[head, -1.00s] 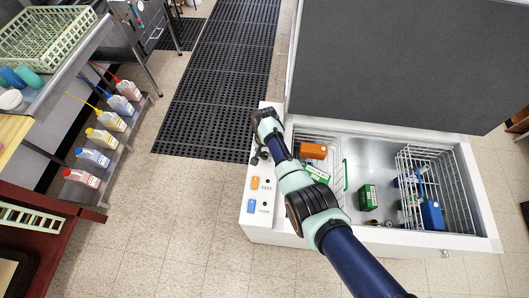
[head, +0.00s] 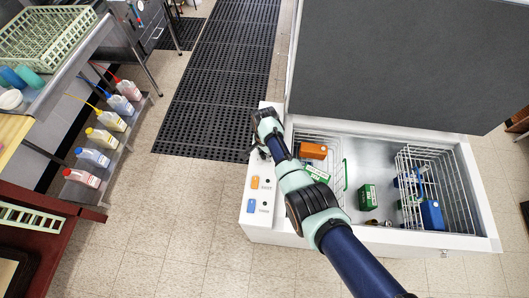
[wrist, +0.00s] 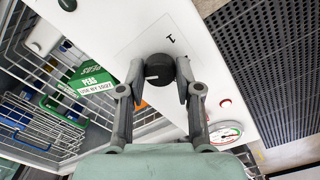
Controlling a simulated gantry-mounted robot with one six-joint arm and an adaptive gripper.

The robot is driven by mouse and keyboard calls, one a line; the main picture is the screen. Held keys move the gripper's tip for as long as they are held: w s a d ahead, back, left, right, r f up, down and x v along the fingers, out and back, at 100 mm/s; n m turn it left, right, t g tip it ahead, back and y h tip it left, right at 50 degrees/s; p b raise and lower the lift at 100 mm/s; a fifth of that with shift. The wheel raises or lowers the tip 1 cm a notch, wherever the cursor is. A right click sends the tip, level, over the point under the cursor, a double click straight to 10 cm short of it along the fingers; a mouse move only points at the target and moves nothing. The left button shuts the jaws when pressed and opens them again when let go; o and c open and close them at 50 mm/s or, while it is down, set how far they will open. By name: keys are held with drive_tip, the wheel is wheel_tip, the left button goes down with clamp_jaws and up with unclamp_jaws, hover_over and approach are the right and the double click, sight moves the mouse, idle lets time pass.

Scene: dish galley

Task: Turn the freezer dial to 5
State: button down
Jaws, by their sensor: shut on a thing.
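The freezer dial (wrist: 159,64) is a round black knob with a white pointer mark on a pale label plate in the wrist view. A printed "1" (wrist: 170,39) shows beside it; other numbers are hidden or out of view. My gripper (wrist: 160,76) is shut on the dial, with one finger on each side of it. The pointer mark faces left and slightly down in that view, away from the "1". In the head view my gripper (head: 262,153) is at the left control panel of the white freezer (head: 262,232), and my arm hides the dial.
The freezer lid (head: 400,65) stands open. Wire baskets (head: 432,165), a green peas box (wrist: 92,80) and other cartons are inside. Orange (head: 254,183) and blue (head: 251,206) rocker switches sit on the panel. A round gauge (wrist: 225,133) and red light (wrist: 225,103) are near my right finger.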

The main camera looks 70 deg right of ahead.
sight(264, 154)
drive_tip(key=c, duration=0.8)
unclamp_jaws()
drive_tip(key=shift+o, duration=0.2)
wheel_tip(264, 154, up, 12)
